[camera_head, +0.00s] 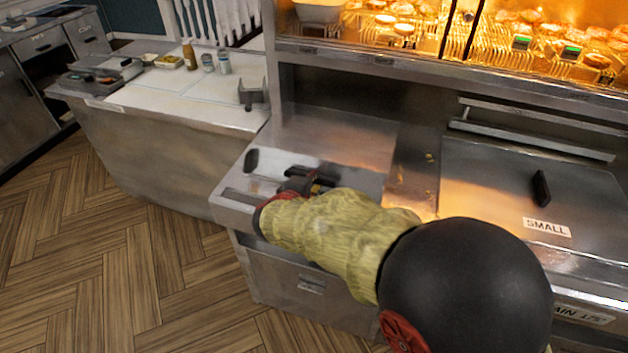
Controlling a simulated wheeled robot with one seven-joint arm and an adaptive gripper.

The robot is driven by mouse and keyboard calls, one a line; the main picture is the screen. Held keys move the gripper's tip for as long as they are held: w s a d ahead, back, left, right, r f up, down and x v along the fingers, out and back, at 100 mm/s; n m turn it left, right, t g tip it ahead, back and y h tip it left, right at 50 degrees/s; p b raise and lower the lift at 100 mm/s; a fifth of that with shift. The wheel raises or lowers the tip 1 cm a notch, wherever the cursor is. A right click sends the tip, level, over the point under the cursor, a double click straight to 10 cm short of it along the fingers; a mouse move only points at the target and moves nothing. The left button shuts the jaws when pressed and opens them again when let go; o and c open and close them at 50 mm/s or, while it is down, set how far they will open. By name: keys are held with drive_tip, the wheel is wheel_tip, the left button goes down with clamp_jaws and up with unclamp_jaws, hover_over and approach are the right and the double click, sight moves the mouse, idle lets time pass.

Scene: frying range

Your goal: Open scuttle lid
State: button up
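A flat steel lid (345,143) is on the left section of the frying range and looks closed. A small black knob or handle (251,160) stands at its left front corner. My gripper (302,177) is low over the front of this section, to the right of the black handle. A gap shows between the gripper and that handle. The fingers are dark, small and partly hidden by my wrist, so their opening and any contact with the steel are unclear. A second steel lid (490,180), labelled SMALL, lies shut on the right with a black handle (541,188).
A lit glass cabinet (400,62) of fried food runs along the back of the range. A white-topped counter (190,90) with bottles, cans and a tray stands at the left. The wooden floor (130,270) at the front left is clear.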

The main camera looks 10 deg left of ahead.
clamp_jaws()
idle(0.3)
